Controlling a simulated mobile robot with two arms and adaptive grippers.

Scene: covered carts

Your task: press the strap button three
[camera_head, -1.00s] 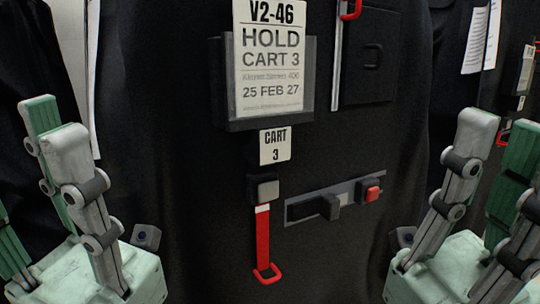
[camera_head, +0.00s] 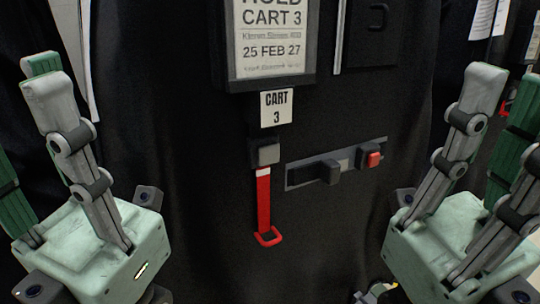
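A "CART 3" label (camera_head: 277,108) hangs on the black cover at centre. Below it is a small square grey button (camera_head: 268,153) on a dark block, at the top of a red strap (camera_head: 263,198) that ends in a red loop. My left gripper (camera_head: 45,80) is at the left edge, fingers upright and spread, holding nothing. My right gripper (camera_head: 500,90) is at the right, also with fingers apart and empty; some finger parts are cut off by the frame. Both grippers are well apart from the button.
A framed hold notice (camera_head: 266,55) is above the label. A dark pocket panel (camera_head: 380,40) is at the upper right. The cover between the grippers is unobstructed.

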